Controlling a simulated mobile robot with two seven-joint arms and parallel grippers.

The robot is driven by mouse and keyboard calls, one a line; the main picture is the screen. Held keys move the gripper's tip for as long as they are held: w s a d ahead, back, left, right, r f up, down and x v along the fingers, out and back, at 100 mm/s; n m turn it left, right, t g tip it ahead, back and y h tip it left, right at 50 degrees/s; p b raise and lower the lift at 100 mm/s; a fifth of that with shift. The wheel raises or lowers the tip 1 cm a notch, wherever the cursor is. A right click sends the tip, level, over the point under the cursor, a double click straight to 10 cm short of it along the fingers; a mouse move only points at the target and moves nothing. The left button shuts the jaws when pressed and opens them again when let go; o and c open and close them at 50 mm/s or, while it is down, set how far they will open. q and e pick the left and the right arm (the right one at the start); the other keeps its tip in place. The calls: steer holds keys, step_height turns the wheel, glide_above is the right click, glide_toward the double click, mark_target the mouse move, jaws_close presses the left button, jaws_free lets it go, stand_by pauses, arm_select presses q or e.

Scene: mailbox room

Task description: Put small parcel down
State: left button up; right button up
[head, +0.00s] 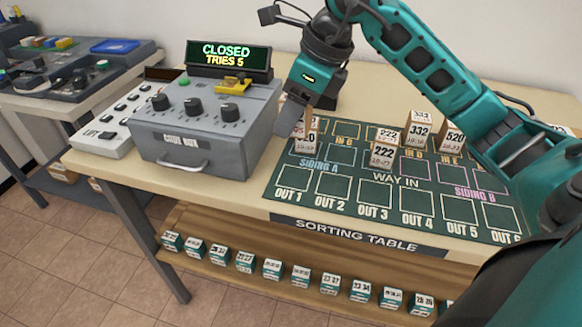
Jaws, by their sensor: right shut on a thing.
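My right gripper (293,118) reaches down at the back left of the green sorting mat (342,188). It is shut on a small parcel (309,142) with a white label; the finger hides part of the parcel and its number. The parcel is upright, low over or on the mat's back left squares, above the "SIDING A" lettering; I cannot tell whether its base touches. Other small parcels stand on the mat to the right: one marked 222 (384,147), one marked 332 (418,132) and one marked 520 (454,139). My left gripper is not in view.
A grey code box (205,130) with knobs stands close left of the gripper, under a display (228,58) reading "CLOSED TRIES 5". The OUT squares along the mat's front are empty. Several labelled boxes (272,268) line the shelf below the table (180,172).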

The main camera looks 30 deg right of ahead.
glide_above(284, 175)
steer(key=s, duration=0.1)
steer(key=f, duration=0.4)
steer(key=d+f+b, duration=0.1)
steer(key=f, duration=0.1)
steer(key=shift+s, duration=0.15)
steer(key=shift+f, duration=0.9)
steer(key=shift+f+b, duration=0.35)
steer(key=shift+f, duration=1.1)
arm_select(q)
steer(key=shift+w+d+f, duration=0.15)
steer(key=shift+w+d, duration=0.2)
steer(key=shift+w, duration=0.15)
arm_select(e)
steer(key=shift+f, duration=0.2)
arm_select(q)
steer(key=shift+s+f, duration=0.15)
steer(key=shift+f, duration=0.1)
arm_select(e)
steer(key=o, duration=1.1)
